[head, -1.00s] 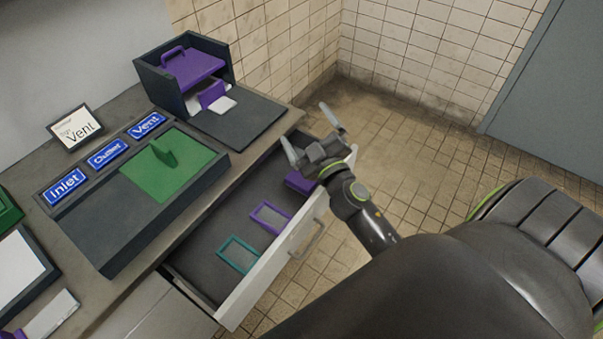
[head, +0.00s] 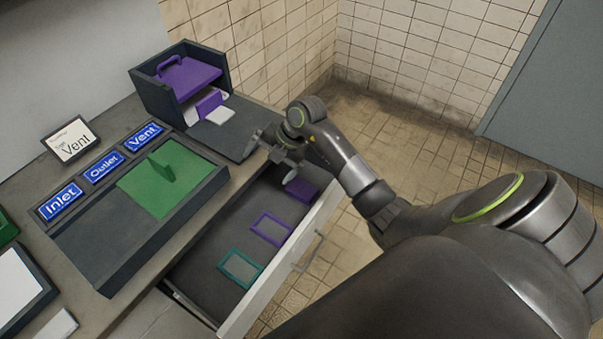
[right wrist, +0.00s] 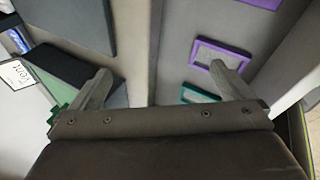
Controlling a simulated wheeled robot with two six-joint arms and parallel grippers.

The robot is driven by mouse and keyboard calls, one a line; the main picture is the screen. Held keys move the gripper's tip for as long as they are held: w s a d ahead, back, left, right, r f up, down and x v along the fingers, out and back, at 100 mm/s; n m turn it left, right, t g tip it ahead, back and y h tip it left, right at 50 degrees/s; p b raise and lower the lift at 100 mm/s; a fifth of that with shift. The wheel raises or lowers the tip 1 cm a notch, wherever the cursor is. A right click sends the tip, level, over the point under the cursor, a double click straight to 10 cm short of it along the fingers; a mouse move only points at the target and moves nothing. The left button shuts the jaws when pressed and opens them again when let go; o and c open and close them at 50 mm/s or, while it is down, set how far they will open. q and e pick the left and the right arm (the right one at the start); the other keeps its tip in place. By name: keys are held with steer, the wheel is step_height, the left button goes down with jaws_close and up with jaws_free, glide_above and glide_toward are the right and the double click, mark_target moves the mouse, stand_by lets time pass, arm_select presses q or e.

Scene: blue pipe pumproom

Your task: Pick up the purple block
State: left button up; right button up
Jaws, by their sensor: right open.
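The purple block (head: 301,189) lies in the far end of the open drawer (head: 207,265). In the right wrist view, a purple piece that looks like it (right wrist: 262,3) is cut off at the top right edge. My right gripper (head: 268,155) is open and empty, above the drawer's far end and the counter edge, left of the block and apart from it. In the right wrist view its two fingers (right wrist: 160,72) are spread over the drawer's counter-side edge. My left gripper is not in view.
A purple frame (head: 271,229) and a teal frame (head: 240,268) lie in the drawer. On the counter stand a dark box with a purple lid (head: 190,75), a tray with a green panel (head: 165,178), blue label plates and a Vent sign (head: 71,141).

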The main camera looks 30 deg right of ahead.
steer(key=s+d+r+m+g+h, duration=0.1)
steer(key=s+d+m+g+h, duration=0.15)
steer(key=d+h, duration=0.4)
steer(key=y+b, duration=0.2)
steer(key=b, duration=1)
glide_above(302, 189)
steer(key=shift+g, duration=0.45)
steer(key=f, duration=1.2)
steer(key=shift+w+a, duration=0.15)
steer(key=shift+a, duration=0.15)
steer(key=shift+d+f+b, duration=0.1)
steer(key=shift+f+b, duration=0.35)
steer(key=shift+b, duration=0.05)
steer(key=f, duration=0.4)
steer(key=shift+d+f, duration=0.1)
steer(key=shift+d, duration=0.15)
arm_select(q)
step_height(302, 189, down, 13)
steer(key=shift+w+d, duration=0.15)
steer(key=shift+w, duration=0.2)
arm_select(e)
steer(key=c, duration=0.9)
